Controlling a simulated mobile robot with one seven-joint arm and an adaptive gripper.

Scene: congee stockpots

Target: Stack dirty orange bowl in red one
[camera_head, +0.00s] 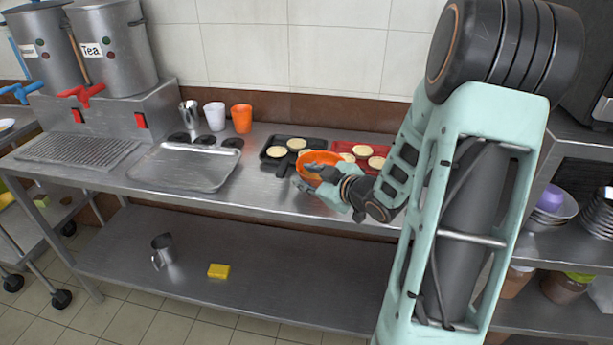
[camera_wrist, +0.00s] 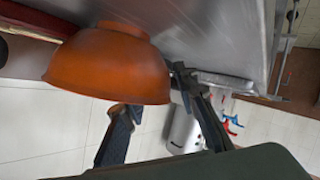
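The orange bowl (camera_head: 318,158) stands on the steel counter, partly hidden by my gripper in the head view. In the wrist view the orange bowl (camera_wrist: 108,65) is large and close, its rim toward my fingers. My gripper (camera_head: 312,178) is at the bowl's near side. In the wrist view my gripper's fingers (camera_wrist: 152,92) are spread apart, one partly hidden behind the rim, the other to its right. I cannot tell whether they touch the bowl. No red bowl can be made out in either view.
A dark tray (camera_head: 272,160) and a red tray (camera_head: 385,147) hold round pale pieces behind the bowl. A bare metal tray (camera_head: 185,168) lies to the left, near an orange cup (camera_head: 242,118) and a white cup (camera_head: 214,116). Stacked bowls (camera_head: 552,208) stand on the right.

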